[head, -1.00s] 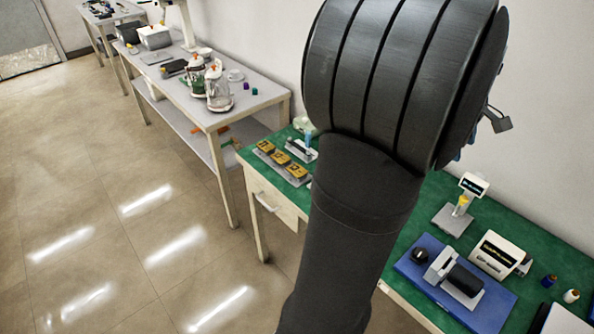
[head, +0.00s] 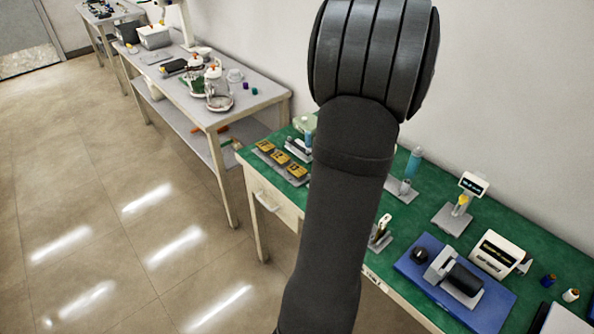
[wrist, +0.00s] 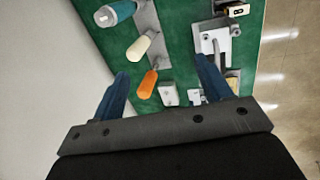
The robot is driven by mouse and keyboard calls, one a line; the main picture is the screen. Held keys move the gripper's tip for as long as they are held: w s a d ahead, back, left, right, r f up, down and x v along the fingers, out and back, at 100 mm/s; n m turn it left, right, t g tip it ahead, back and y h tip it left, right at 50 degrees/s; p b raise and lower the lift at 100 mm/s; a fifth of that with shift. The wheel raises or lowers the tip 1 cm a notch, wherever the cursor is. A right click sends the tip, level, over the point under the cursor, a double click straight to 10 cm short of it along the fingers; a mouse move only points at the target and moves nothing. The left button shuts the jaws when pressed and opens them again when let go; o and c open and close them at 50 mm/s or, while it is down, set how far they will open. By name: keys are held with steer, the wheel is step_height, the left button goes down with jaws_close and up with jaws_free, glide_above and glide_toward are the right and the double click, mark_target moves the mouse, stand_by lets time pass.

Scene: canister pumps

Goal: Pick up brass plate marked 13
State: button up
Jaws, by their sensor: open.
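Small brass-yellow pieces (head: 279,158) sit in a row on a grey strip at the left end of the green bench in the head view. In the wrist view a yellowish piece (wrist: 233,84) lies behind my right finger, partly hidden. My gripper (wrist: 166,84) is open and empty above the green bench, its blue fingers wide apart. The head view does not show it.
A pale metal fixture (wrist: 212,42) is to the right. A blue mat (head: 413,262) with a machine covers the bench's right part.

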steer(key=w+a+f+y, duration=0.1)
steer(key=w+a+f, duration=0.15)
steer(key=a, duration=0.35)
steer(key=w+a+f, duration=0.1)
steer(key=w+a, duration=0.2)
steer(key=a, duration=0.2)
steer(key=g+y, duration=0.1)
glide_above(297, 170)
steer(key=d, duration=0.2)
steer(key=f, duration=1.3)
steer(key=shift+s, duration=0.35)
steer(key=f, duration=0.5)
steer(key=shift+s+a+f, duration=0.2)
steer(key=shift+s+a, duration=0.1)
steer(key=shift+f, duration=0.5)
steer(key=shift+f, duration=0.25)
steer(key=c, duration=1.1)
